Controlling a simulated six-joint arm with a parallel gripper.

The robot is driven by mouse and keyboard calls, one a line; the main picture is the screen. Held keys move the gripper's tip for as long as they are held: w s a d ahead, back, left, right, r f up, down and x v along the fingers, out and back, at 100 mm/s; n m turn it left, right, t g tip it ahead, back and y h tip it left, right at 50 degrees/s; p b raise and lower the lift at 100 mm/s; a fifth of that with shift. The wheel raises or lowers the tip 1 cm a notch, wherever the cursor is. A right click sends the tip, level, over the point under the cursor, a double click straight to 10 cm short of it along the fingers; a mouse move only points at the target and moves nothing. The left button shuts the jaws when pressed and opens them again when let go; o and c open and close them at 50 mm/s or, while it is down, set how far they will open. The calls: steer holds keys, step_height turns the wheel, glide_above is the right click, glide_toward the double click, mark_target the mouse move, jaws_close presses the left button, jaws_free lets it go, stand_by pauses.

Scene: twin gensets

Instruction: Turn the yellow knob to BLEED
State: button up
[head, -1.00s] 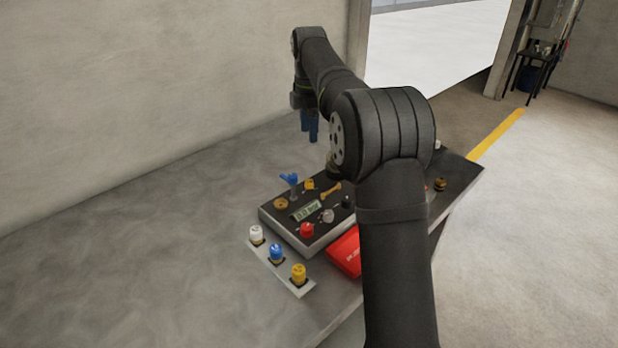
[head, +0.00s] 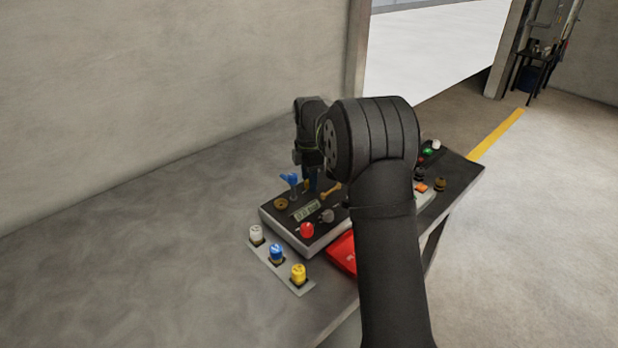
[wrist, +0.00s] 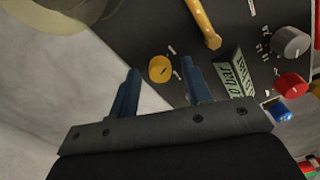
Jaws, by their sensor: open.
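The yellow knob (wrist: 160,68) is small and round, with a dark pointer mark, on the dark sloped panel. In the wrist view it appears between the two blue fingers of my gripper (wrist: 161,75), which are apart and empty. I cannot tell whether the fingers reach down around it or are still above it.
The panel also bears a yellow lever (wrist: 205,22), a display (wrist: 233,75), a grey knob (wrist: 291,41) and a red knob (head: 307,230). White, blue and yellow capped knobs (head: 298,274) sit on a front plate.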

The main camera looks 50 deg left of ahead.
jaws_close()
steer(key=shift+m, duration=0.4)
steer(key=m, duration=0.3)
steer(key=shift+m, duration=0.3)
steer(key=m, duration=0.4)
steer(key=shift+m, duration=0.3)
steer(key=m, duration=0.4)
steer(key=shift+m, duration=2.5)
